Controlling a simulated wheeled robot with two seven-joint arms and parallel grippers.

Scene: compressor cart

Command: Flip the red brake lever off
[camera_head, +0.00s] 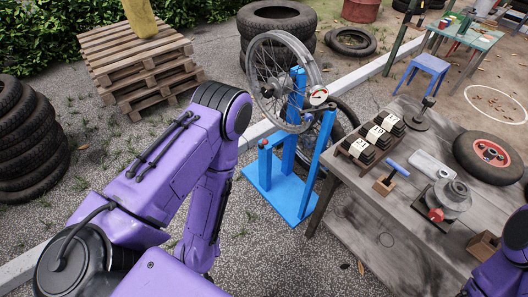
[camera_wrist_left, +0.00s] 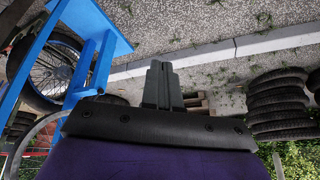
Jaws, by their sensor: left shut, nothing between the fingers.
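A blue wheel stand (camera_head: 292,158) stands on the gravel in the head view, with a spoked wheel (camera_head: 270,72) mounted upright in it. A small red part (camera_head: 263,143) sits at the left end of the stand's low side bar; it may be the brake lever, but it is too small to tell its position. The stand also shows at the upper left of the left wrist view (camera_wrist_left: 98,62). My left gripper (camera_wrist_left: 163,68) is shut and empty, apart from the stand. In the head view my left forearm hides it. My right gripper is out of view.
A wooden workbench (camera_head: 375,230) stands right of the stand, holding black blocks, a blue-handled tool (camera_head: 397,168) and a device with a red knob (camera_head: 436,214). A pallet stack (camera_head: 140,62) and tires (camera_head: 28,135) stand at left. A kerb crosses behind my arm.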

